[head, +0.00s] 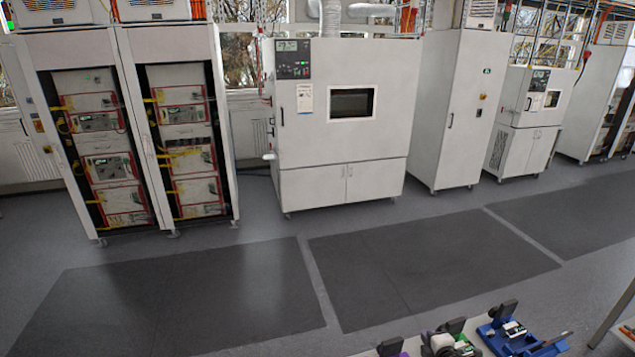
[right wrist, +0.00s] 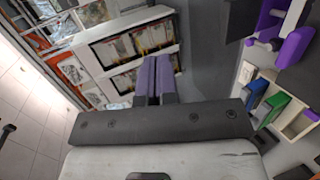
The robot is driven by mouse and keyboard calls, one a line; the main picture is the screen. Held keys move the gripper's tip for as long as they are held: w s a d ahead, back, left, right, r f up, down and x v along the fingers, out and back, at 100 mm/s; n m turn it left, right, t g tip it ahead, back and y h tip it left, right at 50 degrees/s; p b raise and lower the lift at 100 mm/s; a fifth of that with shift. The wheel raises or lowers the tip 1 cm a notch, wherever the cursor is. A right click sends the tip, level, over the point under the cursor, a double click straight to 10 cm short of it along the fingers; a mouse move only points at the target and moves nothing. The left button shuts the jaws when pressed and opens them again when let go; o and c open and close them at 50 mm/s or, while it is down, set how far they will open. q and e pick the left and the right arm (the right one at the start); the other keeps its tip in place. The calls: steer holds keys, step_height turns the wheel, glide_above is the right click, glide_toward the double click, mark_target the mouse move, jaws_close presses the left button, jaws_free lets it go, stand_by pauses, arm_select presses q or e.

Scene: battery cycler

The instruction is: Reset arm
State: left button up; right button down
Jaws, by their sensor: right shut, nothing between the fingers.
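My right gripper (right wrist: 155,82) shows in the right wrist view. Its two purple-and-dark fingers lie side by side with nothing between them, so it is shut and empty. I cannot clearly make out my right gripper in the head view. My left gripper is in neither view.
Blue (head: 515,338), green and purple fixtures stand at the head view's bottom edge. Two open racks (head: 185,135), a white test chamber (head: 343,120) and a tall cabinet (head: 460,110) line the wall. The floor with dark mats (head: 430,265) is clear.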

steer(key=s+a+r+m+h, duration=0.1)
steer(key=a+r+m+h, duration=0.25)
steer(key=r, duration=0.25)
steer(key=s+a+r+m+h, duration=0.1)
steer(key=a+r+m+h, duration=0.1)
steer(key=r+m, duration=0.3)
steer(key=s+a+r+m+g+y, duration=0.1)
steer(key=s+a+r+m, duration=0.1)
steer(key=s+a+r, duration=0.4)
steer(key=s+a+r+m+g+y, duration=0.15)
steer(key=s+a, duration=0.25)
steer(key=s, duration=0.4)
steer(key=s+f+m+g, duration=0.1)
steer(key=s+f+g, duration=0.1)
steer(key=s+f, duration=0.4)
steer(key=s+d+f+m+g+y, duration=0.1)
steer(key=s+f, duration=0.5)
steer(key=s, duration=1)
steer(key=s+d+f+m+g+y, duration=0.1)
steer(key=s+f+m+g, duration=0.2)
steer(key=s+f, duration=0.3)
steer(key=s+g, duration=0.1)
steer(key=s, duration=0.3)
steer(key=shift+s+f, duration=0.2)
steer(key=shift+s, duration=0.2)
steer(key=shift+g, duration=0.25)
